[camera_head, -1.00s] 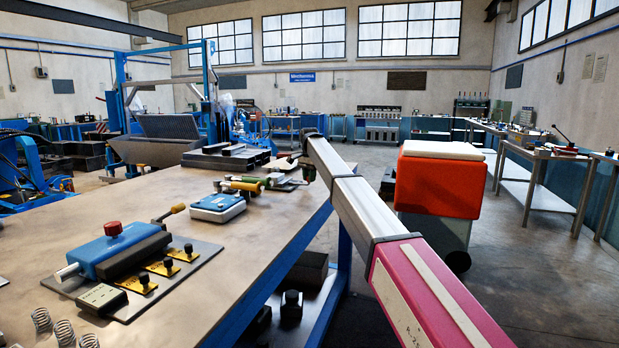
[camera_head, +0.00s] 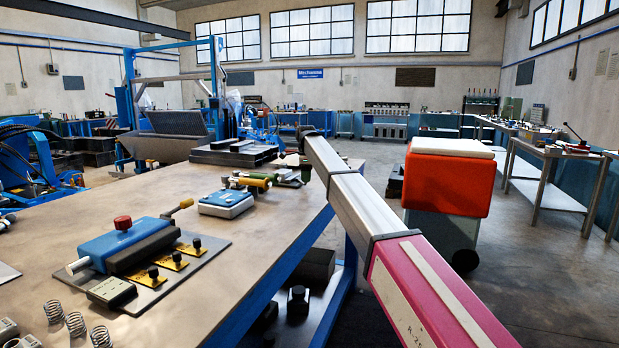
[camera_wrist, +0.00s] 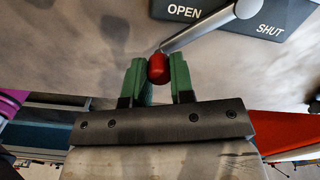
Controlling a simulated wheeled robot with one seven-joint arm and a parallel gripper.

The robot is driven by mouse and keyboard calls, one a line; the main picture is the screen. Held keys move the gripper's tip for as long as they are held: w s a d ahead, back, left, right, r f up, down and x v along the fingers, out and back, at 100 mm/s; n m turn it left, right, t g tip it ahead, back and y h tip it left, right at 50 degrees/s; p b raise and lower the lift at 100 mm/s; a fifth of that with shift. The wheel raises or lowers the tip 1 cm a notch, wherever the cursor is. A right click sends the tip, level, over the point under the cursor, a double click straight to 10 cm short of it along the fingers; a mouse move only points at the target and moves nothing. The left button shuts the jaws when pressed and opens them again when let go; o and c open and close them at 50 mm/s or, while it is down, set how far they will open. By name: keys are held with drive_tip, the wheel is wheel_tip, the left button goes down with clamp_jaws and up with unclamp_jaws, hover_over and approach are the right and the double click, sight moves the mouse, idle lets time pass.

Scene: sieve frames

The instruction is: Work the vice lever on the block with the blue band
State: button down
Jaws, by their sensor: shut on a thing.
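In the wrist view my gripper (camera_wrist: 157,62) has its green fingers shut on the red knob (camera_wrist: 158,67) of a metal lever (camera_wrist: 200,34). The lever runs from the knob up and right to a dark plate (camera_wrist: 225,16) marked OPEN on the left and SHUT on the right. The rod crosses the plate between the two words. No blue band shows in the wrist view, so I cannot tell the block's band there. In the head view my arm reaches to the table's far right end, and the gripped lever cannot be made out clearly.
The table (camera_head: 90,205) holds a blue fixture with a red knob (camera_head: 125,245), a small blue-and-white box (camera_head: 226,203) and several springs (camera_head: 75,325). An orange bin with a white top (camera_head: 448,182) stands right of my arm. Open floor lies beyond it.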

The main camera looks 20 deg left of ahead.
drive_tip(key=shift+s+a+r+m, duration=0.1)
drive_tip(key=shift+s+a+m, duration=0.1)
drive_tip(key=shift+a+m, duration=0.25)
idle(0.3)
drive_tip(key=c, duration=1)
unclamp_jaws()
drive_tip(key=shift+d, duration=0.1)
wheel_tip(320, 180, up, 11)
drive_tip(key=shift+f, duration=0.1)
drive_tip(key=shift+s, duration=0.1)
